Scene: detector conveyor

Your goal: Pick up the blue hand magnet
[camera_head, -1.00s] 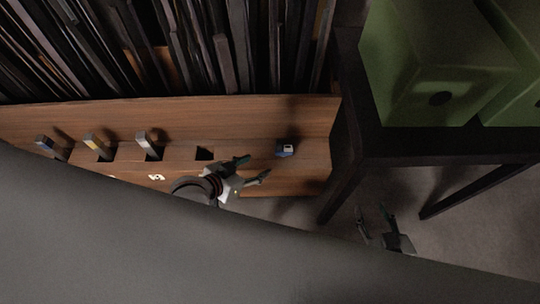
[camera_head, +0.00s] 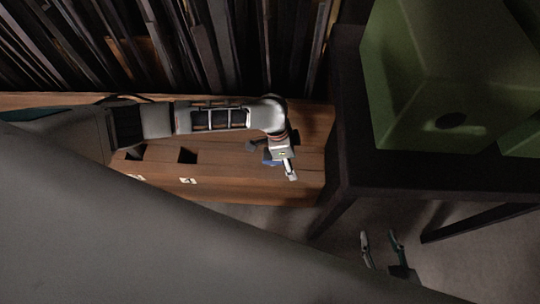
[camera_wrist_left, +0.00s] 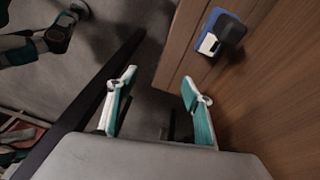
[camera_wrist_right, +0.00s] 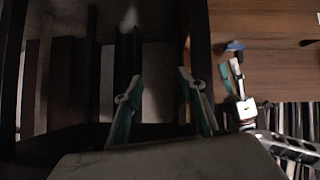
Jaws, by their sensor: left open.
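The blue hand magnet (camera_head: 268,159) sits near the right end of the wooden board, partly hidden under my left gripper in the head view. In the left wrist view the magnet (camera_wrist_left: 208,44) shows a blue base, a dark block and a white patch, to the upper right of the fingers. It also shows as a small blue piece in the right wrist view (camera_wrist_right: 235,46). My left gripper (camera_head: 272,158) is open over the magnet, with nothing between its fingers (camera_wrist_left: 159,76). My right gripper (camera_head: 379,236) is open and empty beside the dark table, far from the magnet; its fingers show close up (camera_wrist_right: 159,76).
The wooden board (camera_head: 228,182) has dark square holes and pale labels. A row of dark upright slabs (camera_head: 200,50) stands behind it. A dark table (camera_head: 350,120) carrying green boxes (camera_head: 420,90) stands at the right. Grey floor (camera_head: 275,220) is open in front.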

